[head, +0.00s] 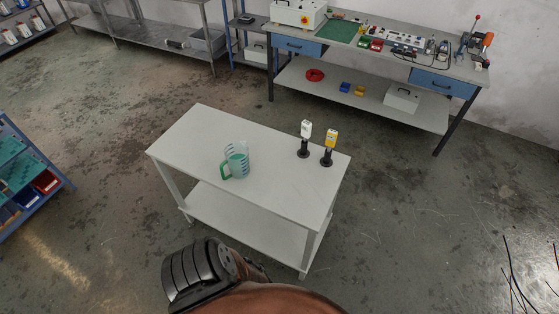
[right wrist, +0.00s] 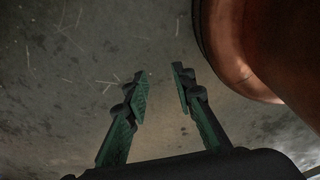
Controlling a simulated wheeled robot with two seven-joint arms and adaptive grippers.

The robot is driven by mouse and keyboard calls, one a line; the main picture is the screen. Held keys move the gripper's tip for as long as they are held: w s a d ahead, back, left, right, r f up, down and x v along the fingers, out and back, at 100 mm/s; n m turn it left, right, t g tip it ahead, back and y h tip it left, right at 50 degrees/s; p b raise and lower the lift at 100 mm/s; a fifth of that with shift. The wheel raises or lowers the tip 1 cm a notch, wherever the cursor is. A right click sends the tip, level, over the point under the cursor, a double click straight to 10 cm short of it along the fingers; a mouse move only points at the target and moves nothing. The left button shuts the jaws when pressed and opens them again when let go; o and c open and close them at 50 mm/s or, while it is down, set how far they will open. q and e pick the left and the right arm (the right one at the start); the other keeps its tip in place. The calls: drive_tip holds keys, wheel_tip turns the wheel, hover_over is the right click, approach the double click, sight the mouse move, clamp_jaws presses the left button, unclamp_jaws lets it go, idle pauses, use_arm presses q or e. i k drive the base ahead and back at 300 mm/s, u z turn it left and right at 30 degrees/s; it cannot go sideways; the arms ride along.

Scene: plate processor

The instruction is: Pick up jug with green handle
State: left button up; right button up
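The jug with a green handle (head: 237,160) stands upright on the grey-white table in the head view. It is clear with blue markings, and its green handle (head: 225,171) points to the lower left. My right gripper (right wrist: 162,85) shows in the right wrist view. Its two green-padded fingers are apart, with bare floor behind them and nothing between them. The right gripper is not in the head view, and the jug is not in the right wrist view. My left gripper is in neither view.
The table (head: 188,138) has a lower shelf. A white-topped device (head: 305,138) and a yellow-topped device (head: 328,147) on black stands are right of the jug. A workbench (head: 375,60) stands behind, and a blue rack (head: 30,175) is at left. Floor around the table is clear.

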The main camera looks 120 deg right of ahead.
sight(236, 153)
drive_tip(key=z, duration=0.4)
drive_tip(key=k, duration=2.1)
drive_tip(key=z, duration=2.3)
drive_tip(key=i, duration=0.45)
